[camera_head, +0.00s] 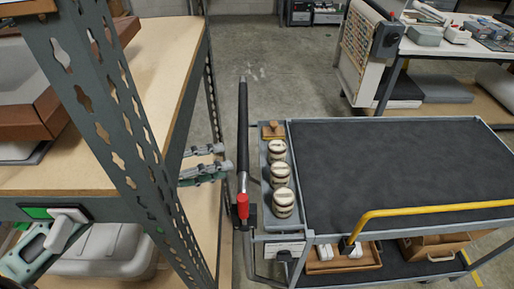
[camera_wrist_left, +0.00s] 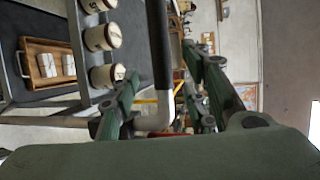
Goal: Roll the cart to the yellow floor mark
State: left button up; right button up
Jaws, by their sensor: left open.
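The cart has a dark top (camera_head: 400,165) in a grey frame. Its upright-looking black handle bar (camera_head: 243,130), with a red piece (camera_head: 242,205) near its lower end, is on the cart's left side. My left gripper (camera_head: 226,159) is open beside the bar, coming in from the left. In the left wrist view the bar (camera_wrist_left: 158,50) runs between the spread fingers, and I cannot tell whether they touch it. Yellow lines (camera_head: 487,256) show at the lower right, perhaps floor marking; the cart partly hides that area. My right gripper is not in view.
A metal shelf rack (camera_head: 125,130) stands close on the left, around my left arm. Several round containers (camera_head: 281,174) sit in the cart's side tray. A yellow bar (camera_head: 430,209) crosses the cart's near edge. A white table (camera_head: 455,48) stands behind right. Bare floor (camera_head: 265,75) lies beyond.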

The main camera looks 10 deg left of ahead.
aim_at(243, 162)
pick_arm(q)
jog(key=p+x, duration=0.2)
jog(key=x, duration=0.5)
jog(key=shift+s+r, duration=0.1)
jog(key=shift+r, duration=0.1)
jog(key=shift+d, duration=0.1)
jog(key=shift+c, duration=0.7)
jog(key=c, duration=0.9)
jog(key=shift+f, duration=0.1)
grip_shut()
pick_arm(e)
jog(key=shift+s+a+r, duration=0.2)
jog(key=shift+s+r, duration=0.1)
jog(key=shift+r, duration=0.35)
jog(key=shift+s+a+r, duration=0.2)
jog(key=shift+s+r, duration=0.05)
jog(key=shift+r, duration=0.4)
